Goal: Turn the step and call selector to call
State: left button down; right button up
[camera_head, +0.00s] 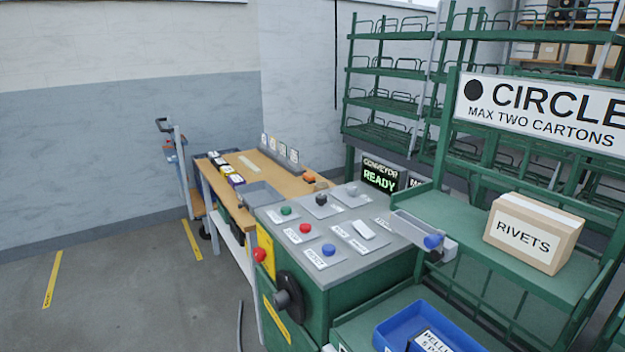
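The grey control panel (285,240) tops a green cabinet in the middle of the view. It carries a black knob (321,199) and a grey knob (352,190) at its far side. Green (286,211), red (305,228) and blue (329,249) buttons run along the left. Neither of my grippers is in view.
A CONVEYOR READY display (380,176) stands behind the panel. A red mushroom button (259,255) and a black rotary handle (289,297) stick out from the cabinet's front. Right are a RIVETS carton (533,232) and a blue bin (392,326). Floor at left is mostly clear.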

aim_at(322, 198)
jog(key=i+j+z, duration=0.15)
jog(key=i+j, duration=0.5)
jog(key=i+j+z, duration=0.1)
jog(key=i+j, duration=0.5)
jog(key=j, duration=0.1)
